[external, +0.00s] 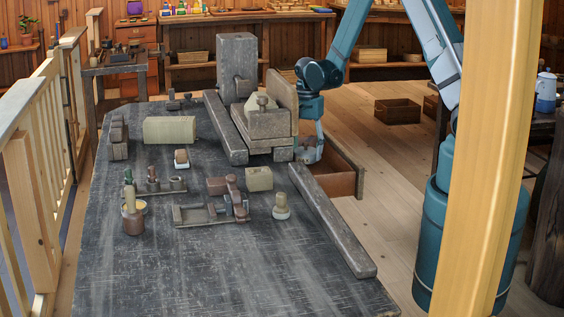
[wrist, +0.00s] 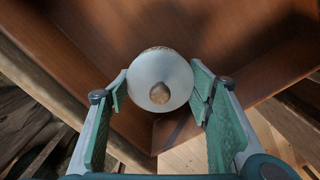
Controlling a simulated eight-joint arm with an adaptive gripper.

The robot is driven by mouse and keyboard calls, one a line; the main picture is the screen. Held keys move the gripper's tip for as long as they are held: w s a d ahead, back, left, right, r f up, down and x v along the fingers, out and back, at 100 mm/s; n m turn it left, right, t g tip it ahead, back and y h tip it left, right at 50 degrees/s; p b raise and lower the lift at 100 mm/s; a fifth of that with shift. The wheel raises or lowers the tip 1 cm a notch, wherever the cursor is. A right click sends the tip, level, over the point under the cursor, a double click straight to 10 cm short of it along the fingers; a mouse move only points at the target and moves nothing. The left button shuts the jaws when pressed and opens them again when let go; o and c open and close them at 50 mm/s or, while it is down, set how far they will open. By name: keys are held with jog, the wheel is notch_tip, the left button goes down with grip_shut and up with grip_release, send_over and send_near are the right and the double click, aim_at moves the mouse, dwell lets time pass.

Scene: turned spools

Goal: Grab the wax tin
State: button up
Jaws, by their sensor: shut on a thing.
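My gripper (external: 310,152) is over the open wooden drawer (external: 346,182) at the table's right side. Whether the tin touches the drawer floor I cannot tell. In the external view the tin is mostly hidden by my gripper.
A heavy wooden vise-like block (external: 267,122) stands right beside my gripper. A long grey beam (external: 332,220) lies along the table's right edge. Small tools and turned pieces, including a pale-based one (external: 281,207), stand on the dark tabletop (external: 240,270), whose front is clear.

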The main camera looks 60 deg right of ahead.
notch_tip(320, 180, up, 8)
jog(key=shift+r+p, duration=0.2)
jog(key=shift+p, duration=0.75)
